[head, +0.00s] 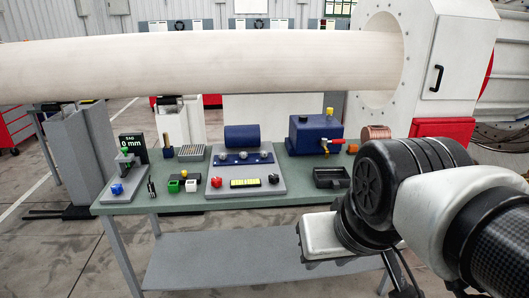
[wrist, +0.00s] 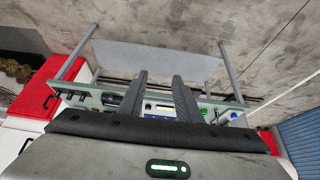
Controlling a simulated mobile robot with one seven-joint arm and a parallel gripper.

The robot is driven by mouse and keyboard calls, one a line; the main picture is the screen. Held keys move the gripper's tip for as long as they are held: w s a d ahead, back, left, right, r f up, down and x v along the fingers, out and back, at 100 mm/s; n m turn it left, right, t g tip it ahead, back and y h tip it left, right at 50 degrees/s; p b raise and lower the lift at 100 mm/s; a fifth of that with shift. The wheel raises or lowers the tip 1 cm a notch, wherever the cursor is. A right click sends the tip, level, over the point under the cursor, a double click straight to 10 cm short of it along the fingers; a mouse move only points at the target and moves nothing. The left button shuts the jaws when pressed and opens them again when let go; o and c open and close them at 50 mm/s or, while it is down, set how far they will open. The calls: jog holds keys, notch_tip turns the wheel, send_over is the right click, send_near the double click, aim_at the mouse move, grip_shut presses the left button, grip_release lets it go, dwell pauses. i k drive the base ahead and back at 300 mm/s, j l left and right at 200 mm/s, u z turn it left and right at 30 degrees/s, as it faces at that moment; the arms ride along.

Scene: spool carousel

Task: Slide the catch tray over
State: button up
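A small black open tray (head: 332,178), which looks like the catch tray, sits on the right part of the green workbench (head: 125,207), in front of the blue tank. It looks empty. My gripper (wrist: 160,79) shows in the wrist view with its two dark fingers apart and nothing between them. In the head view my arm comes in from the right, and its white wrist end is low in front of the bench, to the front of the tray and apart from it. The fingers are hidden there. I cannot surely tell the tray in the wrist view.
A blue tank (head: 315,135) with a red-handled valve stands behind the tray. A copper coil (head: 376,133) is at the back right. A grey fixture plate (head: 272,188) with knobs is left of the tray. A large pale cylinder (head: 200,62) spans above. A lower shelf (head: 240,255) is bare.

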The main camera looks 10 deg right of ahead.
aim_at(334, 177)
jog(key=i+l+z, duration=0.3)
jog(key=i, duration=0.65)
jog(key=i+z, duration=0.3)
jog(key=i, duration=0.65)
